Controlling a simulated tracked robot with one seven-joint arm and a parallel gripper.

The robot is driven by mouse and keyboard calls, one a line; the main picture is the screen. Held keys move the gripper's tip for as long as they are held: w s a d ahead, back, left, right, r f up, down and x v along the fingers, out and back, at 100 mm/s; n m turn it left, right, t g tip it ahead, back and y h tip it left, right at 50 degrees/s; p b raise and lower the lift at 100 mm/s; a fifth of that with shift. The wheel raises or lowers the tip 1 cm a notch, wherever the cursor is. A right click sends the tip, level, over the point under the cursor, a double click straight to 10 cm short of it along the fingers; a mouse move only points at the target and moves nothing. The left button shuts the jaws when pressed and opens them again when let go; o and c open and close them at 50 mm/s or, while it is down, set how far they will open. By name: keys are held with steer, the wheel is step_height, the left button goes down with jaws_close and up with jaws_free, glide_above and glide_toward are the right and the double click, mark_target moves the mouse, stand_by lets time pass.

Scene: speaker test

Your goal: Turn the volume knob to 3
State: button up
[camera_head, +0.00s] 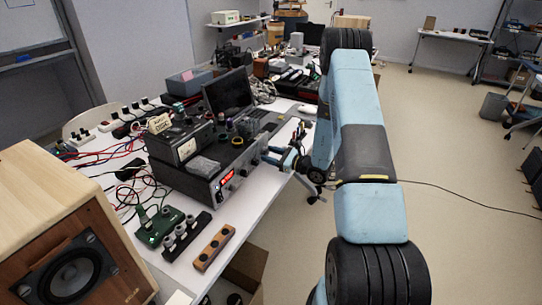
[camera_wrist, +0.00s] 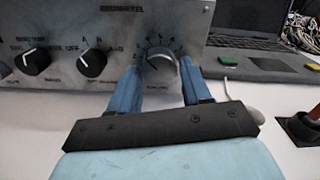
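A gap shows between fingers and knob; I cannot tell any contact. In the head view my gripper (camera_head: 277,156) is at the unit's right end.
Two black knobs (camera_wrist: 92,63) (camera_wrist: 34,61) sit left of my fingers on the same panel. A wooden speaker (camera_head: 70,225) stands at the front left. Clear floor (camera_head: 440,150) lies right of the bench.

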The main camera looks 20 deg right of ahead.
steer(key=c, duration=0.7)
steer(key=shift+n, duration=1)
steer(key=o, duration=1.1)
steer(key=shift+c, duration=0.2)
steer(key=v, duration=1.3)
steer(key=shift+s+d, duration=0.25)
steer(key=shift+d, duration=0.05)
